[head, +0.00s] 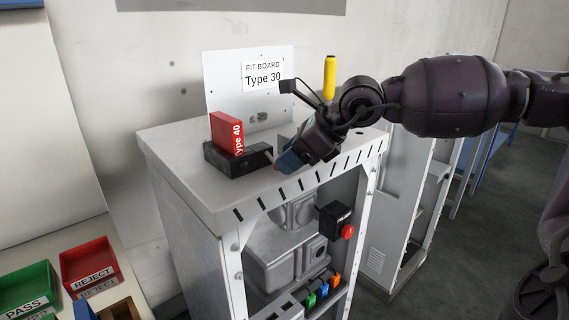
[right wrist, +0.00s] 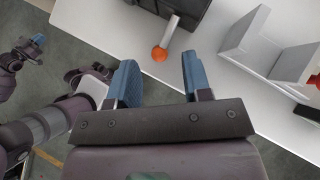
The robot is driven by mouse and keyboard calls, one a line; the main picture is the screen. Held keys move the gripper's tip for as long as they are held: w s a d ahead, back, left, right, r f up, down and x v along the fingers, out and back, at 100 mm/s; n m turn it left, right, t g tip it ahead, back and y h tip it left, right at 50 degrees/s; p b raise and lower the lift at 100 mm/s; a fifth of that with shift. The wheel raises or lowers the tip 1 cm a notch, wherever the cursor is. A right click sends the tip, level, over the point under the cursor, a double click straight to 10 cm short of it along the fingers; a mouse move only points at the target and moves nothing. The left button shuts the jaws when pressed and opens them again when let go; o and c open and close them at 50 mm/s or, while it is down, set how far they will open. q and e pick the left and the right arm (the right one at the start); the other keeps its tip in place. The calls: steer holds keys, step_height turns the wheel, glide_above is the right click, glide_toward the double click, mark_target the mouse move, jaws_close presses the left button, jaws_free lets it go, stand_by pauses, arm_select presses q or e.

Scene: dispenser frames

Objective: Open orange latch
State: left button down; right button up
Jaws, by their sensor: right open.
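The orange latch shows in the right wrist view as a grey lever with a round orange tip (right wrist: 159,54). It sticks out from a black block (head: 238,158) on the white cabinet top, and its tip also shows small in the head view (head: 276,167). My right gripper (head: 290,162) is open with blue fingers, just beside the latch. In the right wrist view my right gripper (right wrist: 159,76) has the orange tip lying ahead of the gap between its fingers, apart from both. My left gripper (right wrist: 32,45) appears small at the left of that view; its jaws are unclear.
A red "Type 40" block (head: 226,133) stands in the black block. Behind it is the "Type 30" fit board (head: 225,75). A grey bracket (right wrist: 245,40) stands right of the latch. Below are a red-button box (head: 333,222) and PASS (head: 25,287) and REJECT (head: 88,262) bins.

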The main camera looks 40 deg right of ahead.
steer(key=shift+x, duration=0.8)
jaws_close()
